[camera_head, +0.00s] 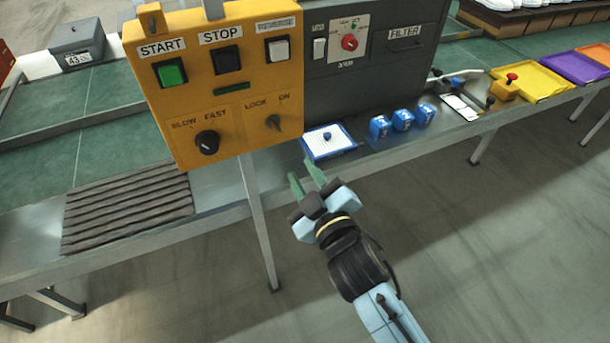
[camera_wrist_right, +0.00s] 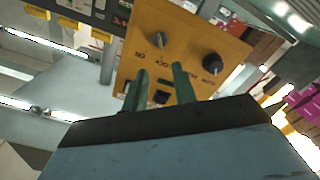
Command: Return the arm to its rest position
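My right gripper (camera_head: 306,178) is in front of the line, below and right of the yellow control panel (camera_head: 217,98). Its two green fingers stand a little apart with nothing between them. In the right wrist view the fingers (camera_wrist_right: 160,86) also show apart and empty, with the panel (camera_wrist_right: 195,42) beyond them. The gripper appears clear of the panel and the table edge. My left gripper is in neither view.
The metal table (camera_head: 225,185) runs along the line. A blue-rimmed tray (camera_head: 316,149) and several blue boxes (camera_head: 403,120) sit near its front edge. A dark grey machine (camera_head: 378,75) stands behind them. A panel leg (camera_head: 260,225) reaches the floor. Open floor (camera_head: 480,260) lies right.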

